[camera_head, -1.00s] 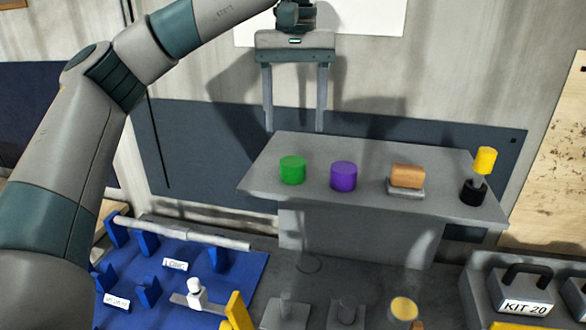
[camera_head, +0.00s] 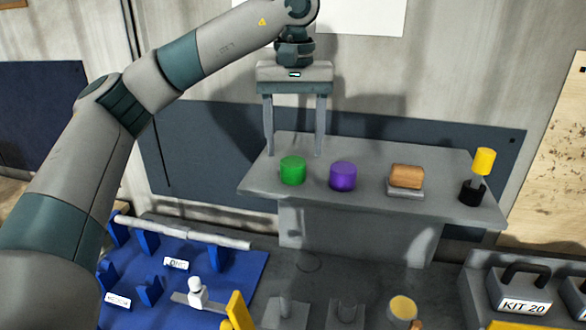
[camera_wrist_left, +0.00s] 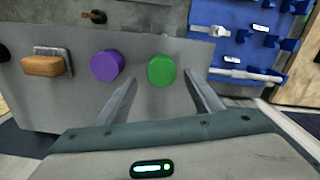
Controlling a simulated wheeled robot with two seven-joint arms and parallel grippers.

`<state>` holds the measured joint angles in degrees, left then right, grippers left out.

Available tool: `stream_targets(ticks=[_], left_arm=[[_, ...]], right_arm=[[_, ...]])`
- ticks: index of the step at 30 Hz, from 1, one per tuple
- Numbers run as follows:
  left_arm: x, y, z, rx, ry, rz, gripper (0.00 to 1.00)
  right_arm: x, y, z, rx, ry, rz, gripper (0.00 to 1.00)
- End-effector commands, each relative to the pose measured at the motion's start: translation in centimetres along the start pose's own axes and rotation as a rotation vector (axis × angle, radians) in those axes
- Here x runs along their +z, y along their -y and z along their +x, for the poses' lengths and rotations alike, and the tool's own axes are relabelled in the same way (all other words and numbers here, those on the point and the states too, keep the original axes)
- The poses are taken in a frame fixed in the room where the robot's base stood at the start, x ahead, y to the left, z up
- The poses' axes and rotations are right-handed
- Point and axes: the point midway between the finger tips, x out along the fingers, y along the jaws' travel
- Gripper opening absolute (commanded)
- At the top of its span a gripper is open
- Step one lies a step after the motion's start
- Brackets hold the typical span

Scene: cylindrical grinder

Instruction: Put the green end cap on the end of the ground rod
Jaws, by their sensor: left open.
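The green end cap (camera_head: 292,170) stands on the grey raised shelf, left of a purple cap (camera_head: 342,176). My left gripper (camera_head: 294,155) is open and points down, with its fingers above and around the green cap's position in the head view. In the left wrist view the green cap (camera_wrist_left: 161,70) shows beyond and between the two spread fingers (camera_wrist_left: 162,88), not held. The ground rod (camera_head: 182,232) is a pale bar lying across blue supports on the blue board at left; it also shows in the left wrist view (camera_wrist_left: 245,76). My right gripper is not in view.
An orange-brown block (camera_head: 407,177) on a grey base and a yellow-topped black tool (camera_head: 482,170) stand farther right on the shelf (camera_head: 375,150). A grey KIT 20 case (camera_head: 522,290) is at lower right. The blue board (camera_head: 190,270) holds several supports and labels.

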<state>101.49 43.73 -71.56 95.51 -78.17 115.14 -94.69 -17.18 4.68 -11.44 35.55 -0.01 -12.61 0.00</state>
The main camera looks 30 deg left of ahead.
Motion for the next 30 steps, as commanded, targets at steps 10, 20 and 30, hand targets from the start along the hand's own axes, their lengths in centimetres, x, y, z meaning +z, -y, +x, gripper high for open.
stream_targets(ticks=[10,20,30], left_arm=[[0.3,0.3,3.0,-0.003,0.002,0.000,0.61],[0.3,0.3,4.9,0.000,0.000,0.000,0.61],[0.3,0.3,4.8,0.000,0.000,0.000,0.61]], right_arm=[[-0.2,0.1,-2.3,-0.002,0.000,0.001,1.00],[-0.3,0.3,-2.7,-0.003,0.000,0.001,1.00],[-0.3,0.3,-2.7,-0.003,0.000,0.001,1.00]])
